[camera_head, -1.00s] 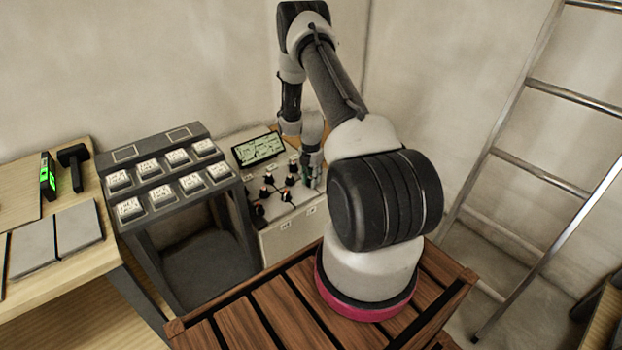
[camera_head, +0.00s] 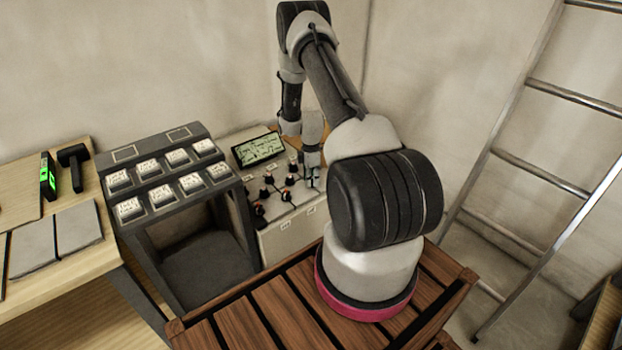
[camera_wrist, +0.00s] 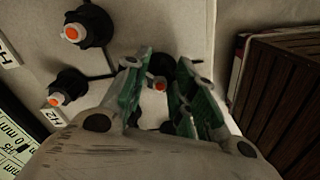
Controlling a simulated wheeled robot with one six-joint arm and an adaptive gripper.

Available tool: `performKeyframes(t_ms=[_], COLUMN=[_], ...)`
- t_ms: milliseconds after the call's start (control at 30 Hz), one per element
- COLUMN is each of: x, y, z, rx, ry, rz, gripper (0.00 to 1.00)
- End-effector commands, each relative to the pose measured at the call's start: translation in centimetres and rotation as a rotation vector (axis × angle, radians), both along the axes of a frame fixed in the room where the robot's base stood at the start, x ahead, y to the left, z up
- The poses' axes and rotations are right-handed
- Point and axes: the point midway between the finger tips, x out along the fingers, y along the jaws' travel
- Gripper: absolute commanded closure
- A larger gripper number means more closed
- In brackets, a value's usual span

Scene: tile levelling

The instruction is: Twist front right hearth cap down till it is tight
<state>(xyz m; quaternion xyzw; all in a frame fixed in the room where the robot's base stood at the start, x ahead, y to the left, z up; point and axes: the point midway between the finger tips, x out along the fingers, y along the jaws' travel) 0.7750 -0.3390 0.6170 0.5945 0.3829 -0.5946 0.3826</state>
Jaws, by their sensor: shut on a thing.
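My gripper (camera_wrist: 160,95) is shut on a dark cap with an orange centre (camera_wrist: 160,84) in the wrist view. Its green-padded fingers stand on either side of the cap, hiding much of it. In the head view my gripper (camera_head: 311,182) is low over the right part of the pale panel (camera_head: 291,236), and the held cap is mostly hidden there. Two more black caps with orange centres show in the wrist view, one at the top left (camera_wrist: 88,25) and one at the left (camera_wrist: 68,88). They stand clear of the fingers.
A lit display (camera_head: 259,150) stands at the panel's back. A dark rack (camera_head: 150,158) with several white switches is to the left. A wooden bench (camera_head: 110,268) with a hammer (camera_head: 73,156) is at far left. A ladder (camera_head: 555,175) leans at right.

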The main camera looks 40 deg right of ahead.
Motion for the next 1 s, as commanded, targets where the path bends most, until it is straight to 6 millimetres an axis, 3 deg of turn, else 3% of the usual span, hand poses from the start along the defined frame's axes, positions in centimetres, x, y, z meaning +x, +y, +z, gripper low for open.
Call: performKeyframes(t_ms=[1000], x=[0.12], y=[-0.01], z=[0.05], rx=[0.000], ry=[-0.002], rz=[-0.961], gripper=[0.97])
